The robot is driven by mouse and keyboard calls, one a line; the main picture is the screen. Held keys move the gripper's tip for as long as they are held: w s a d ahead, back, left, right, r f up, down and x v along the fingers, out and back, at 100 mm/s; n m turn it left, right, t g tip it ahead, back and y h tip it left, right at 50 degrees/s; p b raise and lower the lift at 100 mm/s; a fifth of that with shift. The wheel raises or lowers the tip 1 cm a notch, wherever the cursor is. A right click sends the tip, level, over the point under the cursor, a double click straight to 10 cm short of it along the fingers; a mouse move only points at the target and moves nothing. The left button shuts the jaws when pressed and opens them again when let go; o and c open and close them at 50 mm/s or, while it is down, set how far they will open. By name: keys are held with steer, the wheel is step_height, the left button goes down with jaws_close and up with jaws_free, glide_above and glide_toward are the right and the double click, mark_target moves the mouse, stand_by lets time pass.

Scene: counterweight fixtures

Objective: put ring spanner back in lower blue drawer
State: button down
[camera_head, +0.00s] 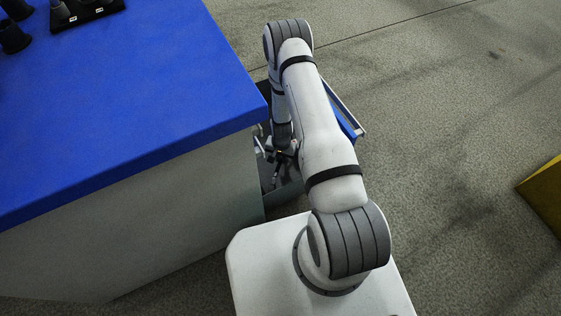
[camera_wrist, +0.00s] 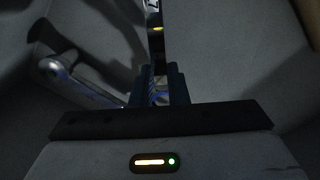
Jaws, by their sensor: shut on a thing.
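My gripper (camera_wrist: 160,88) is shut on the ring spanner (camera_wrist: 155,35), a narrow dark and metallic tool that stands up between the fingers in the wrist view. A small number shows near its upper end; its ring end is not clear. In the head view my gripper (camera_head: 281,155) is low, inside or just over an open drawer (camera_head: 287,194) at the cabinet's right side. The drawer has a blue front (camera_head: 344,126). My arm hides much of the drawer. I cannot tell whether the spanner touches the drawer floor.
A silver rounded metal part (camera_wrist: 58,70) lies left of my fingers in the wrist view, against grey surfaces. The cabinet's blue top (camera_head: 120,110) carries black holders (camera_head: 85,12) at the far left. A yellow object (camera_head: 543,197) stands at right; the floor between is clear.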

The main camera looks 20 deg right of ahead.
mark_target(281, 159)
steer(key=shift+f, duration=1.3)
steer(key=shift+b, duration=0.3)
steer(key=shift+f, duration=0.2)
steer(key=c, duration=1.4)
jaws_free()
steer(key=shift+r, duration=0.1)
